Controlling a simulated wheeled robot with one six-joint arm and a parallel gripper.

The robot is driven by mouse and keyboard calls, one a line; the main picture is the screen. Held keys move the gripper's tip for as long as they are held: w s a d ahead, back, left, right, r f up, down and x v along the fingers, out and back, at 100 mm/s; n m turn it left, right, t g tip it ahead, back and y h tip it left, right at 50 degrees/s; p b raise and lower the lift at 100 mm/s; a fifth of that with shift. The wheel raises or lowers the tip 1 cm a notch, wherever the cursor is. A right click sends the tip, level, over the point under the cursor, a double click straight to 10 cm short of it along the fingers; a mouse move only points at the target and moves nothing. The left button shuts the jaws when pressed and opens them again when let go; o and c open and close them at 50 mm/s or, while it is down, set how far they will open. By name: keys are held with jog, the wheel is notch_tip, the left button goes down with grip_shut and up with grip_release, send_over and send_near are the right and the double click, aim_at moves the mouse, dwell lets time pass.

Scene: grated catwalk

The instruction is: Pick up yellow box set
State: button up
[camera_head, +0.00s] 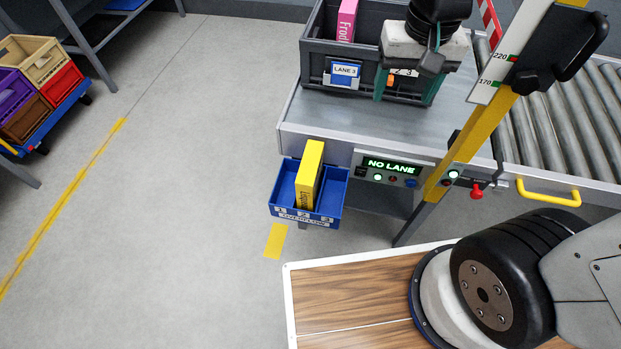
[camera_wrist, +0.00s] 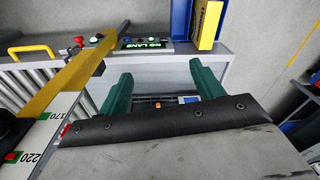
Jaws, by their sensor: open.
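The yellow box (camera_head: 309,175) stands upright in the middle compartment, above the number 2, of a blue tray (camera_head: 333,194) marked "OVERFLOW". In the wrist view the yellow box (camera_wrist: 207,22) is at the top, right of centre, and the blue tray (camera_wrist: 180,22) is partly cut off. My gripper (camera_head: 408,88) is over the grey crate on the conveyor bench, up and right of the yellow box. Its two green fingers are spread with nothing held between them; they also show in the wrist view (camera_wrist: 161,74).
The grey crate (camera_head: 343,73), labelled "LANE 3", holds a pink box (camera_head: 347,20). A yellow post (camera_head: 462,140) stands right of the tray by the "NO LANE" panel (camera_head: 391,167). Rollers (camera_head: 560,130) lie right. The floor left of the tray is clear.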

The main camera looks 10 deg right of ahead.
jog(key=w+a+f, duration=0.4)
jog(key=a+f, duration=0.1)
jog(key=f, duration=0.1)
jog(key=m, duration=0.2)
send_near(310, 161)
jog(key=d+r, duration=0.2)
jog(key=d, duration=0.1)
jog(key=shift+g, duration=0.4)
jog(key=a+f, duration=0.1)
jog(key=f, duration=0.1)
jog(key=a+f, duration=0.1)
jog(key=f, duration=0.2)
jog(key=w+a+f, duration=0.1)
jog(key=f, duration=0.1)
jog(key=shift+a+f, duration=0.15)
jog(key=shift+f, duration=0.05)
jog(key=f, duration=0.7)
jog(key=shift+s+f, duration=0.2)
jog(key=shift+f, duration=0.1)
grip_shut()
